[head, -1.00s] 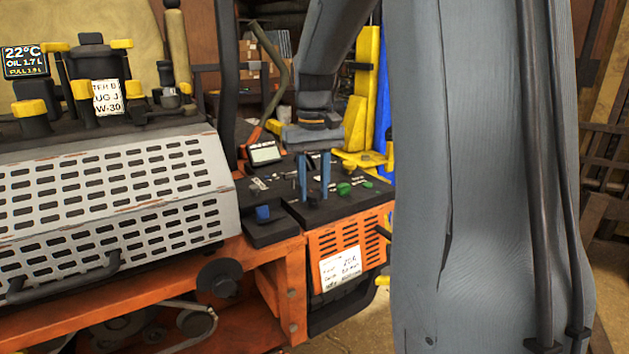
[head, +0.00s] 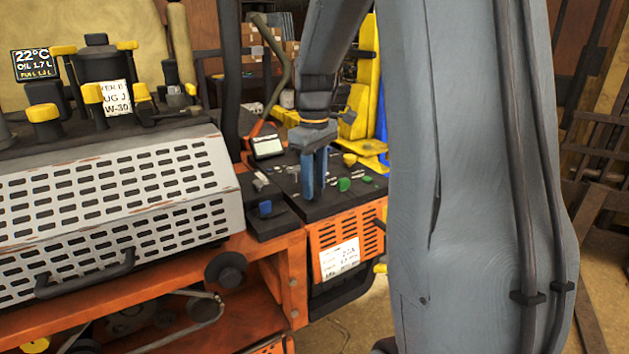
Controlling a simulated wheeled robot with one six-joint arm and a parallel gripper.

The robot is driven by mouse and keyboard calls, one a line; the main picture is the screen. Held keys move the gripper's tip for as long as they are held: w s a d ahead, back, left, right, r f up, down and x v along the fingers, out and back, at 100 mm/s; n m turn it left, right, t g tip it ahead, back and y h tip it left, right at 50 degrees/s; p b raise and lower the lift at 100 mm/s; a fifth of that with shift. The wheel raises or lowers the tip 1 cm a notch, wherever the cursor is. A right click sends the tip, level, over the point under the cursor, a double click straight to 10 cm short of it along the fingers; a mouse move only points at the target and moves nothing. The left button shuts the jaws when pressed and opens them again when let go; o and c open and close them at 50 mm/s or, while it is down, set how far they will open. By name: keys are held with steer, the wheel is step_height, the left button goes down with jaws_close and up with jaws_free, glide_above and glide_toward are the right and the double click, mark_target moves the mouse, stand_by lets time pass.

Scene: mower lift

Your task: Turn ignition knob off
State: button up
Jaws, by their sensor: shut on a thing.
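My gripper (head: 314,195) points down at the black control panel (head: 343,203) on the orange mower. Its two blue fingers are close together and their tips reach the panel top. They are shut on a small control there, taken to be the ignition knob, which the fingers hide. I cannot see which way the knob is turned. Green knobs (head: 344,184) and a yellow knob (head: 350,159) stand to the right of the fingers, apart from them. A blue knob (head: 265,208) is on a lower black block to the left.
A small display (head: 267,147) and a dark upright post (head: 229,75) stand behind and left of the panel. A perforated grey cover (head: 115,205) fills the left. My own arm blocks much of the right side. A yellow frame (head: 366,100) stands behind.

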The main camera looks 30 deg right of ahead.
stand_by(0.4)
steer(key=o, duration=1.1)
steer(key=shift+c, duration=0.2)
steer(key=shift+r+b, duration=1.15)
steer(key=shift+r, duration=2.8)
